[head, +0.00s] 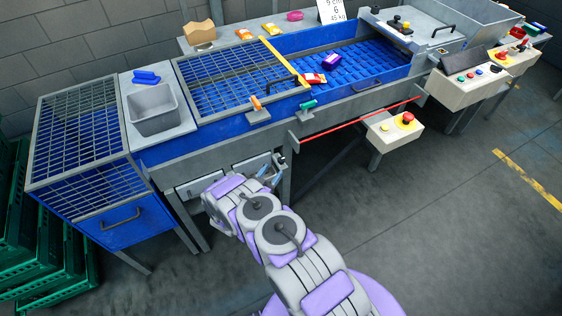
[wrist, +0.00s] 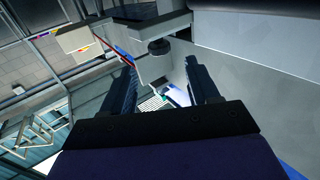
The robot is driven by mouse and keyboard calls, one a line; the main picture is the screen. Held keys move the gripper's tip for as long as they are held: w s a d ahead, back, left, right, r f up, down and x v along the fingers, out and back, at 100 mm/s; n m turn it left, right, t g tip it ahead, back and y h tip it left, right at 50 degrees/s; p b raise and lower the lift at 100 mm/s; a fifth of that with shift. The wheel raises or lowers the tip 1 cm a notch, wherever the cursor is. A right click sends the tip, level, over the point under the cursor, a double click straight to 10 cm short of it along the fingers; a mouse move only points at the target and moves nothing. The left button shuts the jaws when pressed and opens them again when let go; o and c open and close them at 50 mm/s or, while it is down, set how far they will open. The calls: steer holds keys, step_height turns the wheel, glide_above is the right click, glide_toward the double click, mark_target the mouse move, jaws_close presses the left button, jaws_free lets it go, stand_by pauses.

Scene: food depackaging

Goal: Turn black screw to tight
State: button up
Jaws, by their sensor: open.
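The black screw (wrist: 158,47) shows in the wrist view as a small dark round knob under a grey metal edge. It lies ahead of my gripper (wrist: 160,68), in the gap between the two fingertips as seen in the picture. I cannot tell how far it is from the tips. The fingers are spread apart and hold nothing. In the head view my gripper (head: 269,170) is low at the front of the machine, beside a grey box under the blue deck. The screw cannot be made out there.
The blue machine (head: 215,130) spans the back. A red rod (head: 360,125) runs along its front right. A box with a red button (head: 392,130) juts out right of my arm. Green crates (head: 50,265) stand at left. The floor at right is clear.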

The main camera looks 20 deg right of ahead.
mark_target(279, 162)
steer(key=b+x, duration=0.2)
steer(key=x, duration=0.6)
steer(key=shift+w+d, duration=0.2)
steer(key=shift+d, duration=0.05)
steer(key=c, duration=0.9)
steer(key=shift+r+p, duration=0.15)
steer(key=shift+p, duration=0.15)
steer(key=shift+c, duration=0.3)
